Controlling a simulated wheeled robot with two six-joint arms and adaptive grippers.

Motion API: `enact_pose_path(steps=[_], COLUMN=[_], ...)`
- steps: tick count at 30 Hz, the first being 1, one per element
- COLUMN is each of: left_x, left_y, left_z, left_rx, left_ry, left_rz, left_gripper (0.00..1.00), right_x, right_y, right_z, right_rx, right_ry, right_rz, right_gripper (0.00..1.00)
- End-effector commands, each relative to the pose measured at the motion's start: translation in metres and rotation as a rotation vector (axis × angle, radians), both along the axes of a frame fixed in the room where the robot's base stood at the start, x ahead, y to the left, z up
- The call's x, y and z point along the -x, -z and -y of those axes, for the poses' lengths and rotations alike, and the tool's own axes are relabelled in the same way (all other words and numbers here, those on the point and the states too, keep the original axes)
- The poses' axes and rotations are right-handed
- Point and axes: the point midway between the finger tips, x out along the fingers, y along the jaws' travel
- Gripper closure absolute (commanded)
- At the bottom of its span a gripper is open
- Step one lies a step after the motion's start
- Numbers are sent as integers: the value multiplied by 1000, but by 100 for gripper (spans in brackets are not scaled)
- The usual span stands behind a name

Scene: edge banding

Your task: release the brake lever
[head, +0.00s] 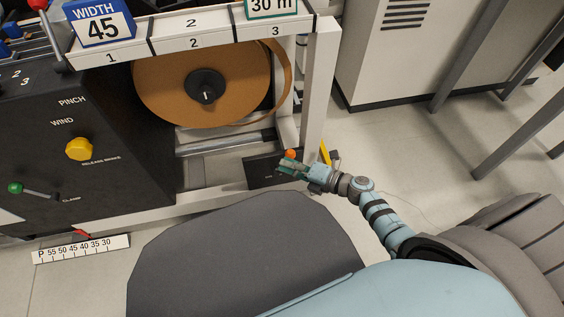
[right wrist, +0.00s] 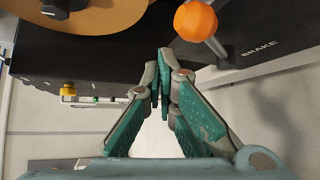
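The brake lever's orange ball knob (head: 290,154) shows in the head view at the dark box by the machine's right leg. In the right wrist view the orange knob (right wrist: 195,20) sits on a pale metal rod, beside a dark panel marked BRAKE (right wrist: 260,49). My right gripper (head: 288,166) is close to the knob in the head view. In the right wrist view its green-padded fingers (right wrist: 160,82) meet or nearly meet at the tips, with nothing seen between them. The knob is up and right of the tips, apart from them in that picture. My left gripper is not in view.
The dark brake box (head: 262,170) stands low by the white frame leg (head: 318,90). A brown banding roll (head: 205,90) hangs behind. A black panel (head: 90,150) has a yellow knob (head: 79,149) and a green-tipped lever (head: 15,188). Open floor (head: 420,150) lies to the right.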

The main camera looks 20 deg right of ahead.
Motion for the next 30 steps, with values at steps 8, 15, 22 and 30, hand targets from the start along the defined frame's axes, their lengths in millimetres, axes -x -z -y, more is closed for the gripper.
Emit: enact_pose_path(steps=[8, 15, 22, 30], left_x=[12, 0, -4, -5], left_y=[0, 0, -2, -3], left_z=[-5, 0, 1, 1], left_rx=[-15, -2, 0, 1], left_ry=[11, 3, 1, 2], left_rz=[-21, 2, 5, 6], left_gripper=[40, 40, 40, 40], right_x=[39, 74, 84, 83], right_y=[10, 30, 33, 33], right_z=[4, 24, 29, 29], right_rx=[0, -3, -2, -3], right_ry=[0, -1, -1, -1], right_rz=[-2, 1, 4, 4], right_gripper=[100, 100, 100, 100])
